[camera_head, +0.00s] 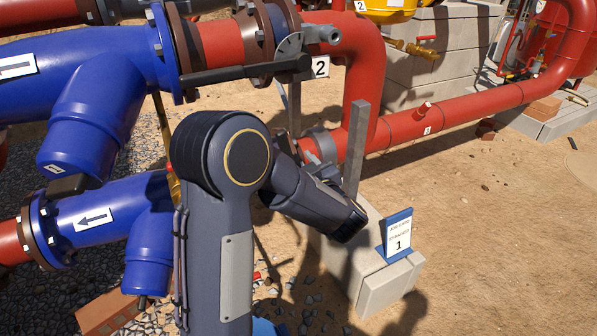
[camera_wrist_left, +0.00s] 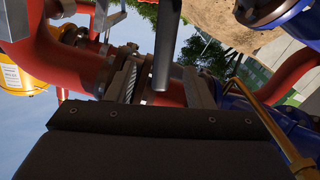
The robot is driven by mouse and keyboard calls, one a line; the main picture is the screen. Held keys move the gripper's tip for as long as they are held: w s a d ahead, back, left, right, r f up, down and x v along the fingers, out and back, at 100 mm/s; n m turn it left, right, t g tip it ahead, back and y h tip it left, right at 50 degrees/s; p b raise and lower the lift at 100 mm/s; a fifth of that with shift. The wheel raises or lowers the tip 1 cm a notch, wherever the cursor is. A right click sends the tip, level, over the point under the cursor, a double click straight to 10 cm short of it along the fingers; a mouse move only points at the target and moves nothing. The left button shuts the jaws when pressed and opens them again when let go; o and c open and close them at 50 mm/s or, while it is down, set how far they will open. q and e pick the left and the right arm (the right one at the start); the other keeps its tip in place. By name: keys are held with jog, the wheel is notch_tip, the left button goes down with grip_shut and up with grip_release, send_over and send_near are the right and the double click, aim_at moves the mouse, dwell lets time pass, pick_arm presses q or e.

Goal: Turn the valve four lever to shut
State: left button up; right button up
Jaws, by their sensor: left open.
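No label reading 4 is legible, so I cannot tell for sure which lever is valve four's. In the left wrist view a dark lever-like bar (camera_wrist_left: 167,45) comes down from the top edge, its end in line with the gap between my left gripper's fingers (camera_wrist_left: 165,88). The fingers are apart, with red pipe and a flange behind them; contact with the bar cannot be told. In the head view my left arm stands in front of the pipes, and the fingers are not clearly seen. A black lever (camera_head: 245,72) lies roughly level along the upper red pipe. My right gripper is not in view.
Blue pipes (camera_head: 95,80) fill the left. A red pipe (camera_head: 450,118) runs off to the right. A grey post (camera_head: 356,150) and a concrete block (camera_head: 390,285) with a blue-framed sign (camera_head: 397,235) stand right of my arm. Sandy ground at the right is open.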

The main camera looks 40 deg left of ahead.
aim_at(288, 152)
pick_arm(q)
jog(key=shift+a+f+g+y, duration=0.3)
jog(key=shift+a+f+g, duration=0.05)
jog(key=shift+g, duration=0.05)
jog(key=b+x, duration=0.2)
jog(key=x, duration=0.5)
jog(key=shift+w+r, duration=0.1)
jog(key=shift+c, duration=0.5)
grip_shut()
dwell(0.5)
